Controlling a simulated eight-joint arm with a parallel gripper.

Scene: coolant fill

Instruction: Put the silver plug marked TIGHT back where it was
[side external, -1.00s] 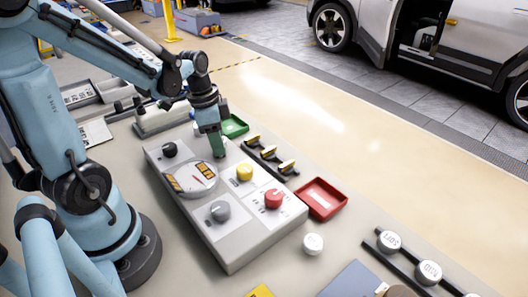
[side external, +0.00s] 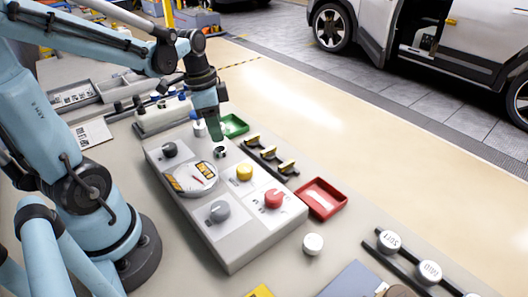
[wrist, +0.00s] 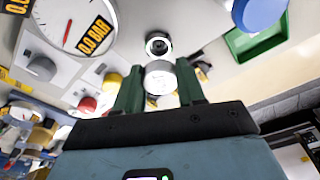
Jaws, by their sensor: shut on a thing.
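My gripper (side external: 215,137) is above the far end of the grey panel (side external: 232,253). In the wrist view, my gripper (wrist: 158,88) is shut on a pale silver round plug (wrist: 160,77) between its green fingers. No marking on the plug can be read. A dark round opening with a pale rim (wrist: 158,45) lies just beyond the plug in the wrist view. It also shows in the side view (side external: 220,152), just below my fingertips. The plug appears apart from the opening. The fingers hide the plug in the side view.
The panel carries a black knob (side external: 169,149), a gauge (side external: 190,179), a yellow knob (side external: 244,172), a red knob (side external: 273,198) and a grey knob (side external: 220,211). A green tray (side external: 236,124) and a red tray (side external: 320,199) lie beside it. A white cap (side external: 313,244) stands nearby.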

